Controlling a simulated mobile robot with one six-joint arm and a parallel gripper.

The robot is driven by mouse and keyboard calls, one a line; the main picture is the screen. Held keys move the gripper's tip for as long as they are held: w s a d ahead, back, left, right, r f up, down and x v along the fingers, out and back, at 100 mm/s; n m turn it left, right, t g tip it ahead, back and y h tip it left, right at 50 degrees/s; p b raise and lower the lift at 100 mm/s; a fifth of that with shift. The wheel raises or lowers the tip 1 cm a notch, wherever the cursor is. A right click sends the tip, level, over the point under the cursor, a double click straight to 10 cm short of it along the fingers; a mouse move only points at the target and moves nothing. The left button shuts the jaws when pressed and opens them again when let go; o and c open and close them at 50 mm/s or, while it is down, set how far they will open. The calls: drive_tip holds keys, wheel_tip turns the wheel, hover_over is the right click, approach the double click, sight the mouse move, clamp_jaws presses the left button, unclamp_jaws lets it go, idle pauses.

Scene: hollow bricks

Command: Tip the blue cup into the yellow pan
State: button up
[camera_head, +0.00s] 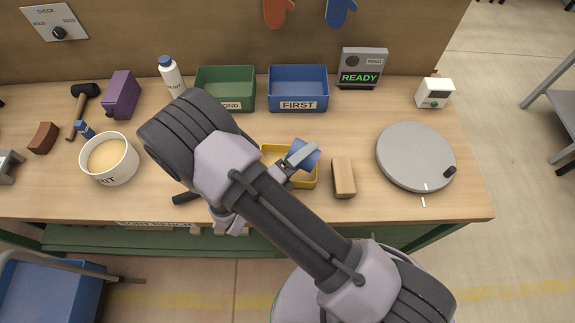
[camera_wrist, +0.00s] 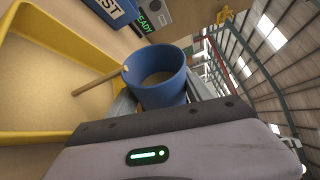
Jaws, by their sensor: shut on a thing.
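The blue cup (camera_head: 308,157) is in my gripper (camera_head: 292,160), above the right part of the yellow pan (camera_head: 303,186). In the wrist view the cup (camera_wrist: 158,92) sits between the fingers with its open mouth showing. Something tan shows inside it; I cannot tell whether that is contents. It looks tilted in the head view. The yellow pan (camera_wrist: 70,22) fills the left of the wrist view, and a tan surface shows inside its walls. My arm hides the pan's left part in the head view.
A wooden block (camera_head: 343,178) lies right of the pan, and a grey round turntable (camera_head: 416,157) is farther right. Green (camera_head: 226,88) and blue (camera_head: 298,88) bins stand behind. A white tub (camera_head: 109,160) and a white bottle (camera_head: 170,74) are to the left.

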idle(0.4)
drive_tip(key=shift+r+n+p, duration=0.3)
drive_tip(key=shift+n+p, duration=0.1)
drive_tip(key=shift+p, duration=0.05)
drive_tip(key=shift+a+n, duration=0.15)
drive_tip(key=shift+n, duration=0.25)
drive_tip(key=shift+w+a+r+n+t+h+p, duration=0.2)
drive_tip(key=shift+r+n+t+h+p, duration=0.25)
drive_tip(key=shift+n, duration=0.45)
drive_tip(key=shift+a+r+n+h, duration=0.15)
drive_tip(key=shift+r+n+h, duration=0.1)
drive_tip(key=shift+n, duration=0.35)
drive_tip(key=shift+a+n+t, duration=0.1)
drive_tip(key=shift+n+t, duration=0.15)
drive_tip(key=shift+n, duration=0.05)
drive_tip(key=shift+w, duration=0.1)
